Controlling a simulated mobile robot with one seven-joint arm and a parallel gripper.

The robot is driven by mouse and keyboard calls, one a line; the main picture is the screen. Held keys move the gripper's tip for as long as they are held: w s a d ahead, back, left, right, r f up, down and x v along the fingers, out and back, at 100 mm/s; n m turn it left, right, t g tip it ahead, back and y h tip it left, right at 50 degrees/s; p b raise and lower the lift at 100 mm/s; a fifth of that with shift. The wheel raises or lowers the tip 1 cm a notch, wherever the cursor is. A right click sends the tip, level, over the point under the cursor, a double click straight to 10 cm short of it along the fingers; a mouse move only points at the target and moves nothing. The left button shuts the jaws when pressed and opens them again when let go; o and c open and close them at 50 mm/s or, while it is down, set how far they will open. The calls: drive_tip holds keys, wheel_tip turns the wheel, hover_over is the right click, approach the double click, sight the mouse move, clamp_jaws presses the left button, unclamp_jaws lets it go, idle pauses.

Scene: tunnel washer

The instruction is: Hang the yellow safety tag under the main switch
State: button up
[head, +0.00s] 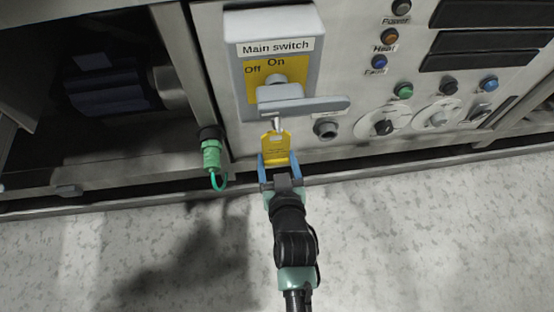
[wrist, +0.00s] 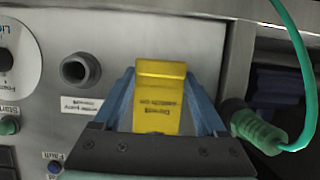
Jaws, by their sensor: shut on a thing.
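The yellow safety tag (head: 275,149) is held between the blue fingers of my gripper (head: 275,160), just below the main switch (head: 278,72). The tag also shows in the wrist view (wrist: 158,98), with dark print on it, between the fingers (wrist: 160,100). In the head view the tag's upper end reaches a small light metal piece (head: 276,124) under the switch handle (head: 300,105). I cannot tell whether the tag hangs on that piece or only overlaps it. The handle lies roughly level, pointing right. The switch has a yellow plate marked Off and On.
A green connector with a looped cable (head: 212,155) hangs left of the tag; it also shows in the wrist view (wrist: 258,132). A round keyed socket (head: 327,128) sits to the right, near knobs (head: 384,127) and coloured buttons. The floor (head: 420,240) below is clear.

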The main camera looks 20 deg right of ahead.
sight(276, 151)
drive_tip(key=shift+r+p, duration=0.9)
drive_tip(key=shift+r, duration=0.55)
drive_tip(key=shift+w+d+f+b, duration=0.1)
drive_tip(key=shift+w+f+b, duration=0.15)
drive_tip(key=shift+w+b, duration=0.1)
drive_tip(key=shift+w+d+f+b, duration=0.1)
drive_tip(key=shift+w+d+b, duration=0.1)
drive_tip(key=shift+w, duration=0.3)
drive_tip(key=shift+w+d+b, duration=0.1)
drive_tip(key=shift+w+b, duration=0.1)
drive_tip(key=shift+w, duration=0.25)
drive_tip(key=shift+w+d+f, duration=0.15)
drive_tip(key=shift+w+f, duration=0.35)
drive_tip(key=shift+f, duration=0.05)
drive_tip(key=o, duration=1.3)
drive_tip(key=shift+c, duration=0.2)
